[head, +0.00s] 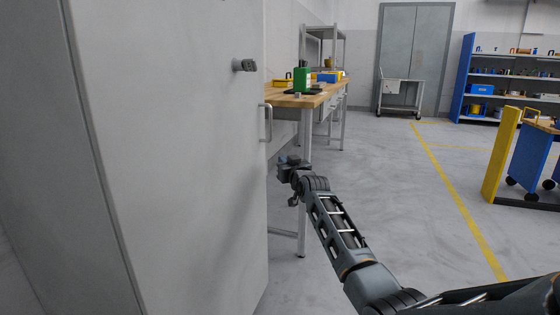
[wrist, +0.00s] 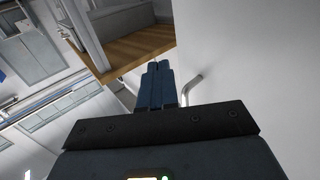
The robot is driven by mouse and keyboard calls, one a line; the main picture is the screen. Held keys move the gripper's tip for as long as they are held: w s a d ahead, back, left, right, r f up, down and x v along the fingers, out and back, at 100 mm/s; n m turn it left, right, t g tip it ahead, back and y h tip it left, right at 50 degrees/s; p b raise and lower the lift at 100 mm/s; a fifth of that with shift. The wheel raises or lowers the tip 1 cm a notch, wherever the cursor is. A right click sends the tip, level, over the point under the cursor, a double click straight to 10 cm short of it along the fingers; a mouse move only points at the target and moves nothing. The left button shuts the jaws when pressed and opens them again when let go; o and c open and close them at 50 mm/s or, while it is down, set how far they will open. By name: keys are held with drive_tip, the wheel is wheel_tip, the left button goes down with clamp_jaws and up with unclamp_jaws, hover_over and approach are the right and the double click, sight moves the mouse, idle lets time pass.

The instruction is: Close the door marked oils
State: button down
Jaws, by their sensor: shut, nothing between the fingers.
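A large plain grey door panel (head: 180,150) fills the left of the head view. No "oils" marking is readable on it. A small dark latch or lock (head: 244,65) sits high near its right edge. A bar handle (head: 268,122) shows at that edge, and a bent handle also shows in the wrist view (wrist: 192,88). My gripper (head: 283,162) is just right of the door edge and below the handle, apparently empty. In the wrist view its two fingers (wrist: 158,70) are together, beside the handle and a pale flat surface (wrist: 250,60). I cannot tell whether they touch the door.
A wooden-topped workbench (head: 325,92) stands behind my gripper, with a green container (head: 302,80) on it. A blue shelf unit (head: 468,75) and a yellow-framed blue cart (head: 530,155) stand at the right. The grey floor (head: 400,190) between is clear.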

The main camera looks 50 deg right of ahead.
drive_tip(key=s+d, duration=0.2)
drive_tip(key=s, duration=0.5)
drive_tip(key=shift+s+d, duration=0.2)
drive_tip(key=shift+s, duration=0.2)
